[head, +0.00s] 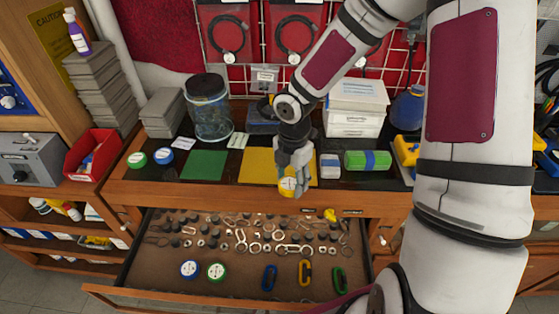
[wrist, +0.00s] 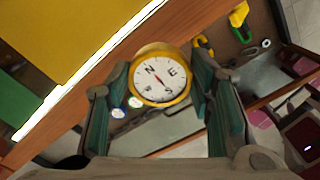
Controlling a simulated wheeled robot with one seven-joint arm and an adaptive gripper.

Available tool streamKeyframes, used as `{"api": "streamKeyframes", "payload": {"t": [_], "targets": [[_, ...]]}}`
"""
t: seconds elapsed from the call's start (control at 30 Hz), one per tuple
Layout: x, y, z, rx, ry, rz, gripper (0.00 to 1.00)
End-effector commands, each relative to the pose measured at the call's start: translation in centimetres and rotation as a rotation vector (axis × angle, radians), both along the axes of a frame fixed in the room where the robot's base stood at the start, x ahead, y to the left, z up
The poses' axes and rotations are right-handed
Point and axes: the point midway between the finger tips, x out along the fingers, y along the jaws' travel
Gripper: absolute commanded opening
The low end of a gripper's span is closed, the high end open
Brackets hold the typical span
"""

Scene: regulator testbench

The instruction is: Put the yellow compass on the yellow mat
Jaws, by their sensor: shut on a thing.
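My gripper (head: 291,180) is shut on the yellow compass (head: 288,187), a round yellow case with a white dial. In the wrist view the compass (wrist: 160,76) sits between the two green-padded fingers, dial facing the camera. My gripper holds it in front of the bench top's front edge, above the open drawer. The yellow mat (head: 257,166) lies on the dark bench top, just behind the compass and partly hidden by my gripper. The yellow mat also fills the upper left of the wrist view (wrist: 70,30).
A green mat (head: 204,164) lies left of the yellow mat. Green and blue round compasses (head: 162,156) stand farther left. The open drawer (head: 150,262) holds compasses, carabiners and small metal parts.

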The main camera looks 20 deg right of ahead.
Motion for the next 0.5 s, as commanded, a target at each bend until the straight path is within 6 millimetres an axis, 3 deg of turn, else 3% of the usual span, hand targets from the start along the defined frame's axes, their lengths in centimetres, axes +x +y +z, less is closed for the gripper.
{"api": "streamKeyframes", "payload": {"t": [0.3, 0.5], "targets": [[7.6, -0.4, -0.8, 0.002, 0.000, -0.003, 0.20], [10.0, -0.5, -1.0, 0.000, 0.001, 0.000, 0.20]]}}
